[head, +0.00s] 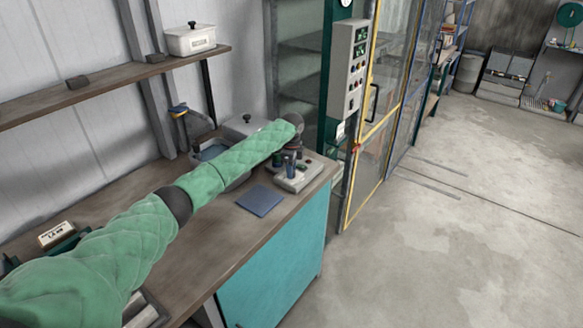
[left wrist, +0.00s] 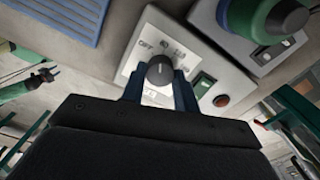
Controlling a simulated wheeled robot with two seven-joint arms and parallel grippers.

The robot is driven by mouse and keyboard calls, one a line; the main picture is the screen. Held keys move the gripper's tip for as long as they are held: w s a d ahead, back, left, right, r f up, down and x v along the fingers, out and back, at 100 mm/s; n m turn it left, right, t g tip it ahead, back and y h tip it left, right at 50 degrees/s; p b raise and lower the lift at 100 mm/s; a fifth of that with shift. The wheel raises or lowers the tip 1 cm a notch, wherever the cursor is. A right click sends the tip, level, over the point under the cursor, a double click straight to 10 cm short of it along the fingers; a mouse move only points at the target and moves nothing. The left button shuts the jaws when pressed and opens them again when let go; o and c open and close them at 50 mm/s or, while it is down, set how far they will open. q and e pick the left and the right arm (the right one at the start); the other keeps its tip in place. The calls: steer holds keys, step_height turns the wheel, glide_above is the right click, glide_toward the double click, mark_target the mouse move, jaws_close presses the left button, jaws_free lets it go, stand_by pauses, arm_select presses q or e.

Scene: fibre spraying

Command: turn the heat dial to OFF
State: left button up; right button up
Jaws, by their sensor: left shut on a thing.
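The heat dial (left wrist: 160,72) is a dark round knob with a pale pointer line on a light control panel (left wrist: 155,40). Printed marks, including OFF at the upper left, curve around it. The pointer line faces roughly up in the left wrist view; I cannot tell exactly which mark it meets. My left gripper (left wrist: 159,82) has one finger on each side of the dial and is shut on it. In the head view my left gripper (head: 290,157) reaches down over the grey control unit (head: 298,181), and the dial is hidden there. My right gripper is not in view.
A blue pad (head: 259,202) lies on the workbench (head: 225,240) beside the unit. A control box (head: 348,68) stands behind. Open floor lies right.

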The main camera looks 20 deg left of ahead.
arm_select(q)
steer(key=n+p, duration=0.2)
steer(key=n, duration=0.3)
steer(key=shift+r, duration=0.1)
steer(key=shift+n, duration=0.5)
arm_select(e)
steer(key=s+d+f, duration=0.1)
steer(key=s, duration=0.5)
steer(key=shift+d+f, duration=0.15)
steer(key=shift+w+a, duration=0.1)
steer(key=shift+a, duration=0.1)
arm_select(q)
steer(key=o, duration=1)
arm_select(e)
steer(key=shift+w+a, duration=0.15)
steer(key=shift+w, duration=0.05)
